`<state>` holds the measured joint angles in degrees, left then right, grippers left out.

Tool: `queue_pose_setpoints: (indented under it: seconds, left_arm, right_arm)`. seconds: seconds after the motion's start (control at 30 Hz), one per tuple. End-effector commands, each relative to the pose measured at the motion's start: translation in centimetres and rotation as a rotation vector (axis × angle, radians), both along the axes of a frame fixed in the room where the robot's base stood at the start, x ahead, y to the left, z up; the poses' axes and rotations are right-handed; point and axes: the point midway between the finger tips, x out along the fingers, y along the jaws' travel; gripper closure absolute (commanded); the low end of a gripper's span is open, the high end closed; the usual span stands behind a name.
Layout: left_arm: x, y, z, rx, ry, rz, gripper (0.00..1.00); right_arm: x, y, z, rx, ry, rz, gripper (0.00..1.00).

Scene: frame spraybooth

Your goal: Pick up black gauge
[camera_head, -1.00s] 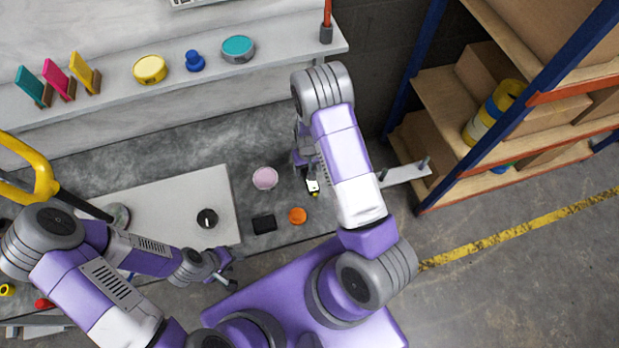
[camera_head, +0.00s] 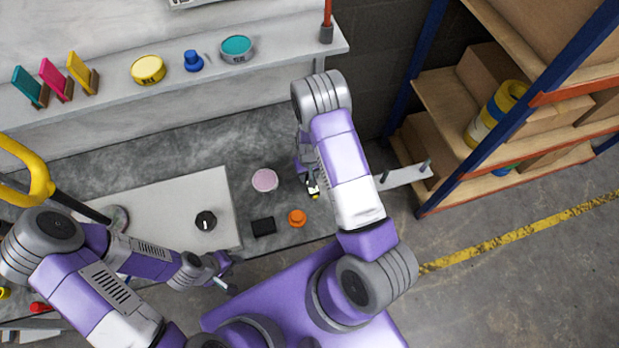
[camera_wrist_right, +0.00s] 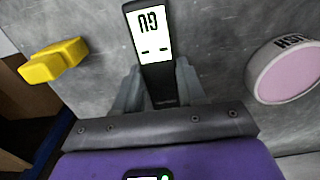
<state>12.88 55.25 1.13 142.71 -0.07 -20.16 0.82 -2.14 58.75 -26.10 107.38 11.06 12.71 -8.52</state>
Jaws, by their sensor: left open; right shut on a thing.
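The black gauge (camera_wrist_right: 157,77) has a white display with dark characters. In the right wrist view it stands between the two grey fingers of my right gripper (camera_wrist_right: 158,88), which is shut on it. In the head view the gauge (camera_head: 312,184) is small and partly hidden by my right gripper (camera_head: 309,178). I cannot tell whether it touches the bench. My left gripper (camera_head: 224,274) is open and empty, in front of the white board's near edge.
A yellow piece (camera_wrist_right: 54,61) lies close to the gauge. A pink-topped round tin (camera_head: 265,180), a black block (camera_head: 264,226) and an orange knob (camera_head: 297,218) lie nearby on the grey bench. A black dial (camera_head: 206,220) sits on the white board (camera_head: 170,205). A shelf rack (camera_head: 450,105) stands right.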

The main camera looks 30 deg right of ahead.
Motion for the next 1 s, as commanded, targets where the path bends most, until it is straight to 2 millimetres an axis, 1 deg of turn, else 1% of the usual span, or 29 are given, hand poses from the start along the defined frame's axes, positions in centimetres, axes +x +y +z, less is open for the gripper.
queue_pose_setpoints:
  seconds: [0.13,0.23,0.5,0.63,0.7,0.8,1.0]
  left_arm:
    - [0.0,0.0,0.1,0.0,0.0,0.0,0.57]
    - [0.0,0.0,0.6,0.0,0.0,0.0,0.57]
    - [0.0,0.0,2.5,0.0,0.0,0.0,0.57]
    - [0.0,0.0,3.1,0.0,0.0,0.0,0.57]
    - [0.0,0.0,3.2,0.0,0.0,0.0,0.57]
    - [0.0,0.0,3.3,0.0,0.0,0.0,0.57]
    - [0.0,0.0,3.3,0.0,0.0,0.0,0.57]
  right_arm:
    - [0.0,0.0,0.3,0.0,-0.001,0.0,0.96]
    - [0.1,0.0,1.5,0.0,-0.002,0.001,0.96]
    - [0.1,0.0,7.0,0.0,-0.003,0.001,0.96]
    - [0.1,0.0,8.9,0.001,-0.002,0.001,0.96]
    - [0.1,0.0,9.6,0.001,-0.001,0.0,0.96]
    - [0.0,0.0,10.0,0.0,0.0,0.0,0.96]
    - [0.0,0.0,10.0,0.0,0.001,0.0,0.96]
